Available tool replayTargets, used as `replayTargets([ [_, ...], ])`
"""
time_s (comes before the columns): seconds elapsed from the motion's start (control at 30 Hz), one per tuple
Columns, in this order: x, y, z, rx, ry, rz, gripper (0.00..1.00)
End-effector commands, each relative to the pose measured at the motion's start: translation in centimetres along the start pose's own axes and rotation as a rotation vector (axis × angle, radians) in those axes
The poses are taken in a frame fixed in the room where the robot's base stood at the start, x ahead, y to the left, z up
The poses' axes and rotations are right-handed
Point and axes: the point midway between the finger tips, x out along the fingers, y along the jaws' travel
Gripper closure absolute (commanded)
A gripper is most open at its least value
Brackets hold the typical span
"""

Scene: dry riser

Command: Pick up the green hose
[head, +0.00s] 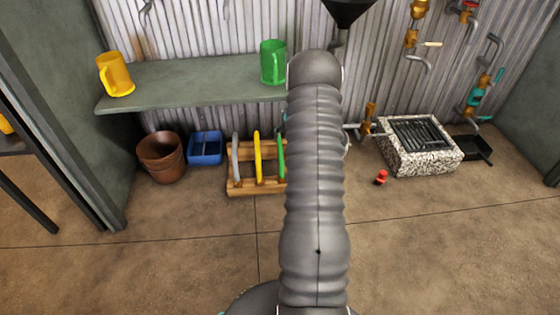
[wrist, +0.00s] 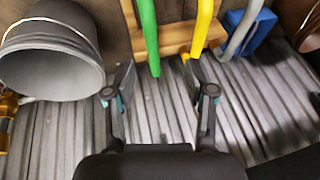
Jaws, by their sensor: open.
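The green hose (head: 281,155) stands at the right end of a wooden rack (head: 242,188), partly hidden by my arm in the head view. In the wrist view the green hose (wrist: 149,36) comes down from the top, left of the yellow hose (wrist: 204,24). My gripper (wrist: 159,72) is open and empty. The yellow hose's end shows close to the right fingertip. My arm hides the gripper in the head view.
A grey hose (head: 236,156) shares the rack. A blue box (head: 205,148) and brown pot (head: 162,157) stand left of it. A shelf (head: 190,84) with yellow and green jugs hangs above. A grey bucket (wrist: 45,72) is left of my gripper in the wrist view.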

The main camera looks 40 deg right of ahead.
Motion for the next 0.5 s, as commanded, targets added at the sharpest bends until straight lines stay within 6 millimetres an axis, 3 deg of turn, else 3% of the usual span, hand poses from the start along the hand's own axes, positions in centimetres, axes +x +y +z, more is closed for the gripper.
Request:
replayTargets([
  [0.13, 1.5, 1.4, -0.7, -0.015, 0.026, 0.010, 0.45],
  [0.5, 7.5, 1.6, -0.8, -0.020, 0.028, 0.011, 0.45],
])
